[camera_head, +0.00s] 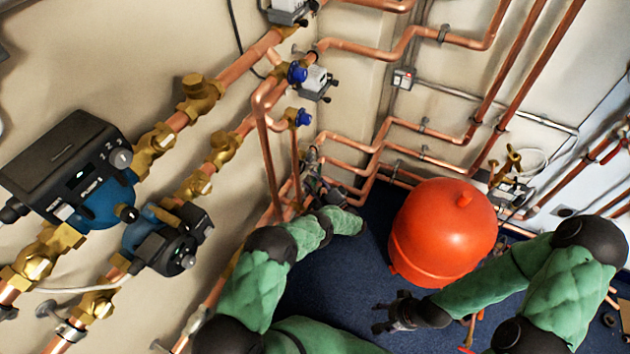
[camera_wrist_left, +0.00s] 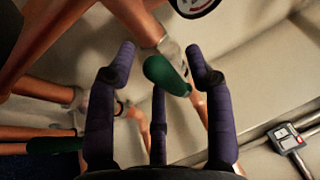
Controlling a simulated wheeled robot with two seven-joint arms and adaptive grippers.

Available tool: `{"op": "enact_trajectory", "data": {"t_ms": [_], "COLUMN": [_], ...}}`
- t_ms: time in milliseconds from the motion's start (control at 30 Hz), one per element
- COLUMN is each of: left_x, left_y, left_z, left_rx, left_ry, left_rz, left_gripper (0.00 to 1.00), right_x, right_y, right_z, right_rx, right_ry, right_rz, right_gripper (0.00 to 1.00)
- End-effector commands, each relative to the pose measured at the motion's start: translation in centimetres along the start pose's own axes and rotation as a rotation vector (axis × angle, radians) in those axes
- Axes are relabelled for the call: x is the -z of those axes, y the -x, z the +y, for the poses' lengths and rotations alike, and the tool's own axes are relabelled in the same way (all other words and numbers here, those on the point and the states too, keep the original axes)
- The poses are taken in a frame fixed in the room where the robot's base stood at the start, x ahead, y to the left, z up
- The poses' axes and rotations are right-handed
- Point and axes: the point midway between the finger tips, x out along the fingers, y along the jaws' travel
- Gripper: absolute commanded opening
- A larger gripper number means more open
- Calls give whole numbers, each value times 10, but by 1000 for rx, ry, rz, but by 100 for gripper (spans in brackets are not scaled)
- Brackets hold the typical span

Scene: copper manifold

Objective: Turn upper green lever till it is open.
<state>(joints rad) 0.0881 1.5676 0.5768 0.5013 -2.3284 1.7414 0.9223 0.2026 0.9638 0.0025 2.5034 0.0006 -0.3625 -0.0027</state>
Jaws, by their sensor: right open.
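A green lever (camera_wrist_left: 165,75) on a pale metal valve fitting shows between the finger tips of my left gripper (camera_wrist_left: 159,50) in the left wrist view. The fingers are spread around it, with a gap on the left; contact on the right cannot be told. A second green lever (camera_wrist_left: 52,146) lies at the lower left of that view, outside the fingers. In the head view my left gripper (camera_head: 326,188) is at the pipes by the wall corner; the levers cannot be made out there. My right gripper (camera_head: 393,316) is open and empty above the blue floor.
A red tank (camera_head: 445,232) stands on the floor between my arms. Copper pipes (camera_head: 268,150) run close around my left gripper. A gauge (camera_wrist_left: 195,5) and a grey box (camera_wrist_left: 286,138) show in the left wrist view. Blue floor (camera_head: 335,290) is clear left of my right gripper.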

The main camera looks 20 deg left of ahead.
Motion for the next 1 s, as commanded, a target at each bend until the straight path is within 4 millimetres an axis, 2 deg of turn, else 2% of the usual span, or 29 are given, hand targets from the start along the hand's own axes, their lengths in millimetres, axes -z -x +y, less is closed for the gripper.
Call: {"op": "enact_trajectory", "data": {"t_ms": [167, 267, 700, 833, 1000], "left_x": [0, 1, 1, 1, 0], "left_y": [3, 12, 94, 110, 119], "left_z": [0, 0, 0, 0, 0], "left_rx": [0, -1, 0, 1, 0], "left_ry": [-1, -1, -1, 0, 0], "left_rz": [1, 3, 4, 2, 0], "left_gripper": [52, 52, 52, 52, 52], "right_x": [0, 0, 0, 0, 0], "right_y": [0, 0, 0, 0, 0], "right_z": [0, 0, 0, 0, 0], "right_rx": [0, 0, 0, 0, 0], "right_ry": [0, 0, 0, 0, 0], "right_rz": [0, 0, 0, 0, 0], "right_gripper": [56, 56, 56, 56, 56]}}
